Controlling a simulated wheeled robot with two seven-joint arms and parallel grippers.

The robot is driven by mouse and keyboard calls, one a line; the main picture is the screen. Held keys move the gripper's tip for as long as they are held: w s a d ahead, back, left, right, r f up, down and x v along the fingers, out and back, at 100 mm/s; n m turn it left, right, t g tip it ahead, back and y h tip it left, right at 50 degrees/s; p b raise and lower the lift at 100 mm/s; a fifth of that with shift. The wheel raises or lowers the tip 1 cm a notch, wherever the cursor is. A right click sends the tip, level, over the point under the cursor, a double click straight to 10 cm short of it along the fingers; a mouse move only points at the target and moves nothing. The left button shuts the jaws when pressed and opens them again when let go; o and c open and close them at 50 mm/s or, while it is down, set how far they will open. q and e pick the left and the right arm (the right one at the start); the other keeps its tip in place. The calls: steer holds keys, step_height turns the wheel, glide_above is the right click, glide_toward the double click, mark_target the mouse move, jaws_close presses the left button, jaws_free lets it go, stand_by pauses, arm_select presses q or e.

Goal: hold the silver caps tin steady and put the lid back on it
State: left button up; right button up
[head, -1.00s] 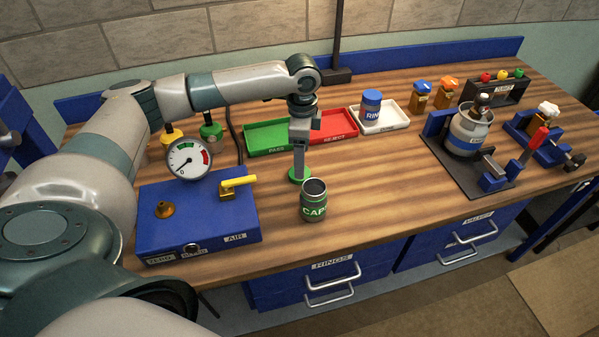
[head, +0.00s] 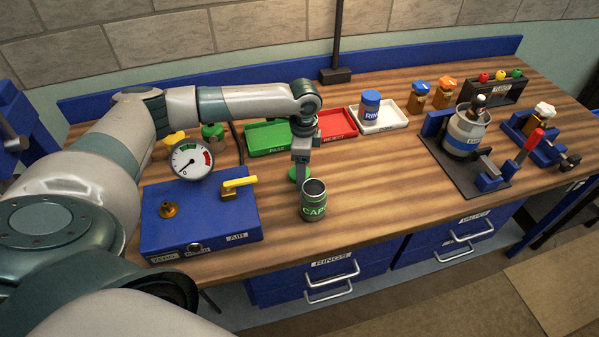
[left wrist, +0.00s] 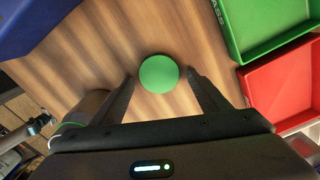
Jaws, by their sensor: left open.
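The caps tin (head: 314,205) stands upright and uncapped on the bench, silver-rimmed with a green CAPS label. A round green lid (left wrist: 158,75) lies flat on the wood just behind it; in the head view the lid (head: 293,174) is partly hidden by my left gripper. My left gripper (head: 300,178) points down over the lid and is empty. In the left wrist view its open fingers (left wrist: 160,78) stand on either side of the lid, with gaps. Part of the tin (left wrist: 88,106) shows beside the left finger there. My right gripper is out of view.
A blue air box (head: 200,222) with a gauge and yellow lever stands left of the tin. Green (head: 266,138), red (head: 335,123) and white trays (head: 390,118) lie behind. A clamped canister (head: 466,135) is at right. The bench between tin and clamp is clear.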

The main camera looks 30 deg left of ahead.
arm_select(q)
steer(key=c, duration=1.1)
steer(key=shift+r, duration=0.15)
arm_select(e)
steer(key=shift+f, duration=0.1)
arm_select(q)
steer(key=shift+w+r+b, duration=0.1)
steer(key=shift+r+b, duration=0.3)
steer(key=shift+r, duration=0.2)
step_height(320, 180, up, 2)
steer(key=shift+r+b, duration=0.2)
steer(key=shift+b, duration=0.4)
steer(key=d+r+b, duration=0.3)
steer(key=d+r, duration=0.4)
steer(key=d, duration=0.4)
steer(key=shift+d, duration=0.35)
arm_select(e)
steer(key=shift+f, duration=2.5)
arm_select(q)
steer(key=shift+w+r, duration=0.1)
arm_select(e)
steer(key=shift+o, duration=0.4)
